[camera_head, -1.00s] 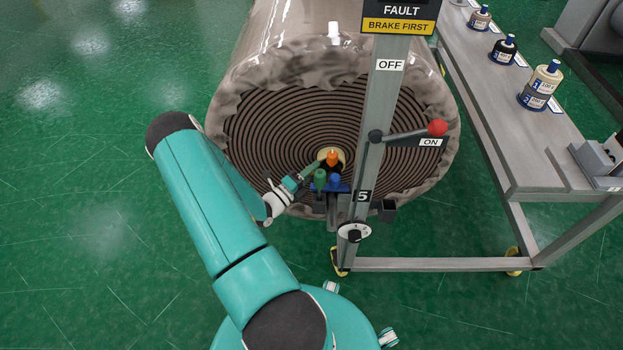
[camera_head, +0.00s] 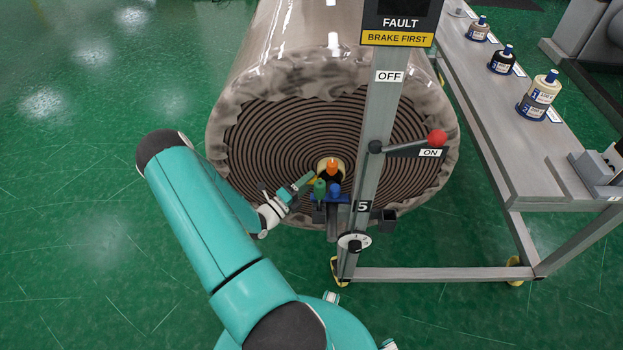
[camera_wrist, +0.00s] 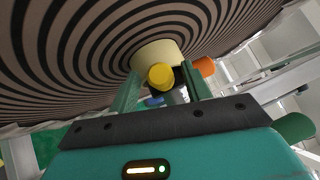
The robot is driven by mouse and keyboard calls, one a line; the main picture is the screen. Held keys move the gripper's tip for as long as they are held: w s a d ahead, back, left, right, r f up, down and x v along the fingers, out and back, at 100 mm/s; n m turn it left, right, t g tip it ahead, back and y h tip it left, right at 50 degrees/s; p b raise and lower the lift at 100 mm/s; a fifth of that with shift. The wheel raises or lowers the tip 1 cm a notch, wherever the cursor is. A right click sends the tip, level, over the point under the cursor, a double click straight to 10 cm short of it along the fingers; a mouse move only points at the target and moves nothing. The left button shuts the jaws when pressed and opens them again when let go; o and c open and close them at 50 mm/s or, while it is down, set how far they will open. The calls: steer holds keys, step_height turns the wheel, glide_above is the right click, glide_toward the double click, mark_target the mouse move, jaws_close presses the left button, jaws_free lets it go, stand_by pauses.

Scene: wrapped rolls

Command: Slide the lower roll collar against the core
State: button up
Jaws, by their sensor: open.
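The wrapped roll (camera_head: 240,130) shows its ringed brown end face, with a cream core (camera_head: 330,163) low at its centre. The core also shows in the wrist view (camera_wrist: 150,53). An orange-topped piece (camera_head: 332,167) is in front of the core. A yellow round piece (camera_wrist: 161,76) sits in front of the core; I cannot tell whether it is the collar. My gripper (camera_head: 307,180) is open, just left of the core. In the wrist view, its green fingers (camera_wrist: 160,88) are on either side of the yellow piece, with no clear contact.
A green piece (camera_head: 320,188) and a blue piece (camera_head: 335,189) stand on a small bracket close to my gripper. A grey post (camera_head: 364,180) with a red-knobbed lever (camera_head: 437,138) rises right of them. A bench (camera_head: 510,110) with bottles is at right. The floor at left is clear.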

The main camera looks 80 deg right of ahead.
steer(key=v, duration=1.1)
steer(key=shift+w+a, duration=0.2)
steer(key=shift+a, duration=0.05)
steer(key=shift+w, duration=0.1)
steer(key=w+a+r+m+t+y, duration=0.2)
steer(key=w+a+r+m+y, duration=0.3)
steer(key=a+r+m, duration=0.45)
steer(key=w+a+r+m+t+y, duration=0.2)
steer(key=w+a+r+m+y, duration=0.4)
steer(key=a+r+m, duration=0.4)
steer(key=a+r+m+t+y, duration=0.5)
steer(key=a+r+t, duration=0.7)
steer(key=a+r, duration=0.5)
steer(key=s+a+m, duration=0.1)
steer(key=a+m, duration=0.1)
steer(key=a, duration=0.1)
steer(key=shift+a+r+m+y, duration=0.35)
steer(key=shift+a+y, duration=0.05)
steer(key=shift+c, duration=1.3)
